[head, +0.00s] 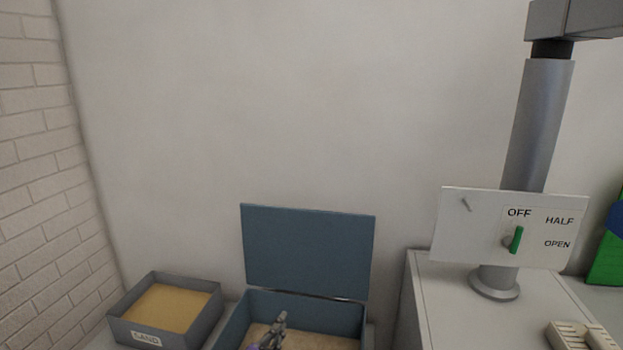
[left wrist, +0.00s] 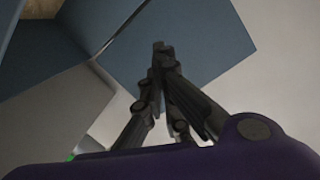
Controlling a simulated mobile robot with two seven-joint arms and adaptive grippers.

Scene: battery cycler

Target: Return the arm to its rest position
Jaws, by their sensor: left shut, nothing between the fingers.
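My left gripper (head: 280,322) shows at the bottom of the head view, in front of or over the open blue box (head: 345,310); I cannot tell its exact height. In the left wrist view the left gripper (left wrist: 160,48) has its fingers together and holds nothing. The blue lid (left wrist: 205,45) fills the area behind the fingertips there. The lid (head: 308,250) stands raised in the head view, and the box has a sandy-coloured floor. My right gripper is in neither view.
A grey tray of sand (head: 168,306) labelled SAND stands left of the box. To the right, a white cabinet (head: 415,300) carries a grey pipe (head: 540,125) and a panel (head: 480,245) marked OFF, HALF, OPEN with a green lever (head: 516,240). A cream slotted block (head: 580,336) lies at the lower right.

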